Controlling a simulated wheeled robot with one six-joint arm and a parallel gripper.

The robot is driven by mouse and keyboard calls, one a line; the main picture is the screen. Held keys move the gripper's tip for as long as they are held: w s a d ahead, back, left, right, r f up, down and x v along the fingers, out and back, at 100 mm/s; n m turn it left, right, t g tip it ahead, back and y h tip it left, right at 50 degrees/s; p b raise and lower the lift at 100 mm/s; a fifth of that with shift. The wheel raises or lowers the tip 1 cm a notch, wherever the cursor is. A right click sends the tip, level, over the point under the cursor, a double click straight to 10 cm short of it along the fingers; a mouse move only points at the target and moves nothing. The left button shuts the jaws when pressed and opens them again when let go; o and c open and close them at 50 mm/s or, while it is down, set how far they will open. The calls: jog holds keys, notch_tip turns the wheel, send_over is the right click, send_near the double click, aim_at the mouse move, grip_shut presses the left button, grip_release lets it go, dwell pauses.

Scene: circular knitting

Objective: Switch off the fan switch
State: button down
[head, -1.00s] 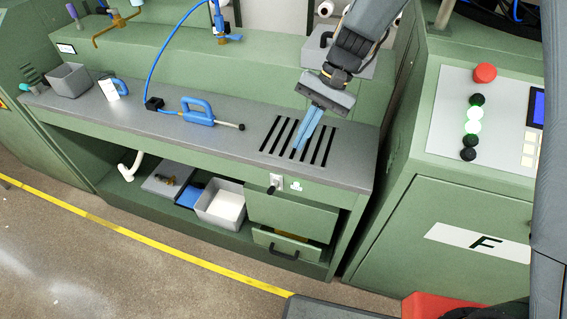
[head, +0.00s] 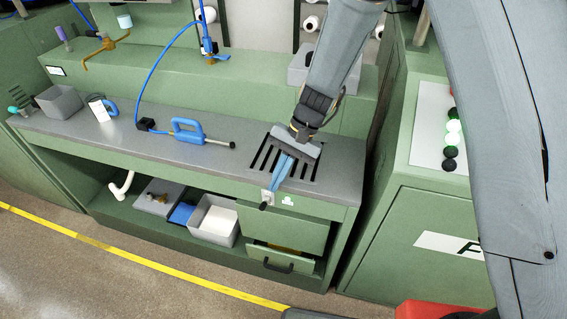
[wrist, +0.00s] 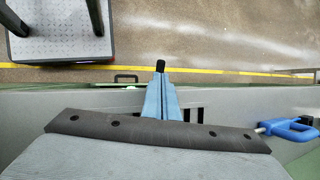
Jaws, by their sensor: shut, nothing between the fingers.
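The fan switch (head: 265,204) is a black-tipped lever on a small pale plate on the bench's front face, just below the top edge. A white fan-like label (head: 288,200) is right of it. My gripper (head: 273,188) is shut and empty, with blue fingers angled down over the bench's front edge. Its tips are close above the switch, and part of the plate is hidden behind them. In the wrist view, the black lever tip (wrist: 160,66) shows just beyond the closed fingertips (wrist: 160,77). I cannot tell whether they touch.
A slotted vent (head: 307,164) lies under my gripper in the grey benchtop (head: 240,160). A blue-handled tool (head: 188,130) lies to the left. Below the switch, a drawer (head: 283,258) is partly open. A green cabinet (head: 380,250) stands close on the right.

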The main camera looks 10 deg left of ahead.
aim_at(264, 204)
jog(key=shift+p+x, duration=0.6)
jog(key=shift+x, duration=1.9)
